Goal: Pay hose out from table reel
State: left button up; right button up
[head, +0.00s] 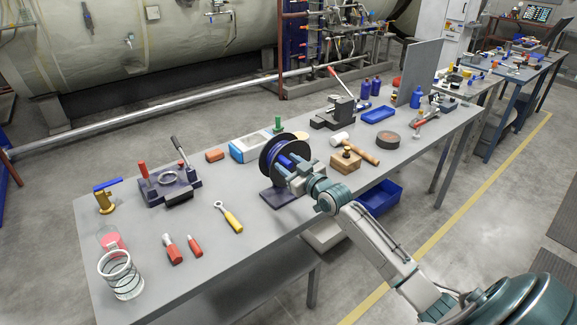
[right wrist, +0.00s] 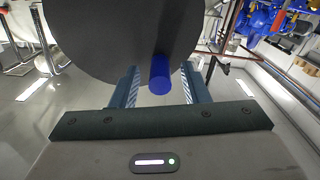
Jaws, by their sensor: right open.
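The table reel (head: 267,158) has dark round flanges with blue hose (head: 284,151) wound between them. It stands on a dark base near the front edge of the grey workbench (head: 215,260). My right gripper (head: 287,167) is at the reel's near right side and hides part of it. In the right wrist view the reel's dark flange (right wrist: 110,40) fills the upper middle. My left gripper is out of view.
A yellow-handled wrench (head: 230,216) and red-handled tools (head: 173,249) lie left of the reel. A blue-and-white box (head: 250,147) stands behind it. A mallet (head: 361,152) and a wooden block (head: 345,161) lie to the right.

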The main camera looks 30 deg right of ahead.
jog(key=shift+w, duration=0.15)
jog(key=shift+c, duration=0.2)
grip_shut()
jog(key=shift+f, duration=0.1)
